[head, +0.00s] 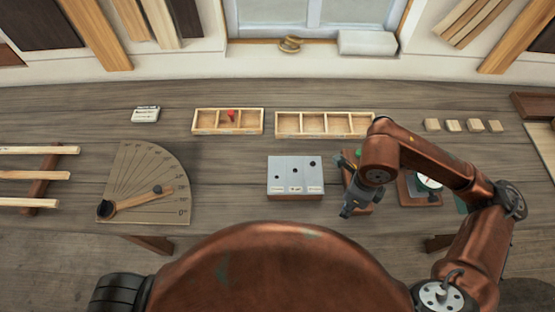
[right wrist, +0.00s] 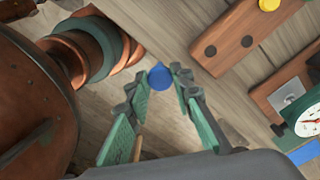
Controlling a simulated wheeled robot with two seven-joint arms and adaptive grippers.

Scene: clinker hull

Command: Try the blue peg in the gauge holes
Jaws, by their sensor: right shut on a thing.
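The blue peg (right wrist: 160,77) is pinched between the fingertips of my right gripper (right wrist: 161,84) in the right wrist view; only its round end shows clearly. In the head view my right gripper (head: 348,208) is over the table's front part, just right of the gauge block, and the peg cannot be made out there. The gauge block (head: 283,178) is a light grey plate on a wooden base, with three dark holes growing larger to the right and small labels in front. My right gripper is apart from it. My left gripper is not in view.
A wooden peg rack (right wrist: 232,45) with empty dark holes and a yellow peg (right wrist: 268,4) is close to my right gripper. A dial gauge (head: 428,183) stands further right. Divided trays (head: 228,130) lie behind; the left one holds a red piece. A protractor board (head: 147,190) lies left.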

